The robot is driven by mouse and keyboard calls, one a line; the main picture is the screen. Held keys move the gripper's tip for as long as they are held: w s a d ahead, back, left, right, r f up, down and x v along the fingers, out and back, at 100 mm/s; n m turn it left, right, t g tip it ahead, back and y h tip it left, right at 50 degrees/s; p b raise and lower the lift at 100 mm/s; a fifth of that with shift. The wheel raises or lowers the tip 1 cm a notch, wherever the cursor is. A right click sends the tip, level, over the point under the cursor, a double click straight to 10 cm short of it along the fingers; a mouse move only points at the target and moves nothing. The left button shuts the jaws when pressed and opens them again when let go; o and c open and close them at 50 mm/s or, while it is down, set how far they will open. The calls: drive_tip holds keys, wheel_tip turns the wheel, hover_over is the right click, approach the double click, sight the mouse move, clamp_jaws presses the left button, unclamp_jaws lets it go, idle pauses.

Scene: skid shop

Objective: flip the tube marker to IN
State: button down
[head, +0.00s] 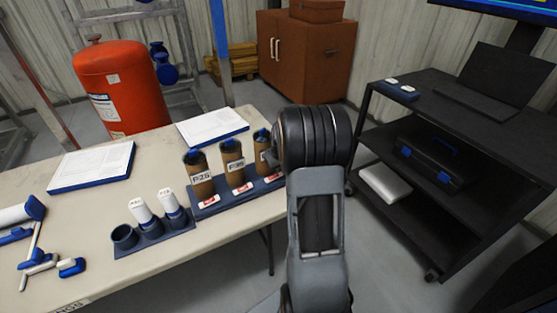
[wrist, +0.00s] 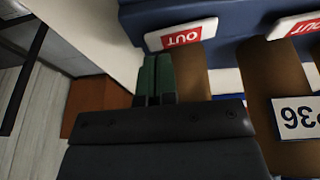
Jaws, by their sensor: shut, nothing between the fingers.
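Three brown tubes with blue tops stand in a dark blue rack (head: 222,203): one labelled P25 (head: 199,176), one P36 (head: 233,165), and a third (head: 262,150) partly hidden by my arm. Each has a small red-and-white marker at its foot. In the wrist view, upside down, the third tube's marker (wrist: 181,36) and the P36 tube's marker (wrist: 300,27) both read OUT. The P25 marker (head: 208,201) shows red; its word is too small to read. My gripper (wrist: 156,62) is shut and empty, its green fingertips beside the third tube and just short of its marker.
A smaller blue holder (head: 152,238) with two white-capped tubes and an empty cup stands at the table's front. Clipboards (head: 92,166) lie behind. A red tank (head: 118,88) stands beyond the table. A black cart (head: 430,170) is to the right.

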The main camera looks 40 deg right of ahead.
drive_tip(key=shift+d+f, duration=0.1)
drive_tip(key=shift+f, duration=0.4)
drive_tip(key=shift+d+f+b, duration=0.25)
drive_tip(key=shift+f+b, duration=0.55)
drive_tip(key=shift+b, duration=0.05)
drive_tip(key=shift+r, duration=0.3)
drive_tip(key=shift+p, duration=0.3)
drive_tip(key=shift+a, duration=0.15)
drive_tip(key=shift+a+r, duration=0.4)
drive_tip(key=shift+a, duration=0.15)
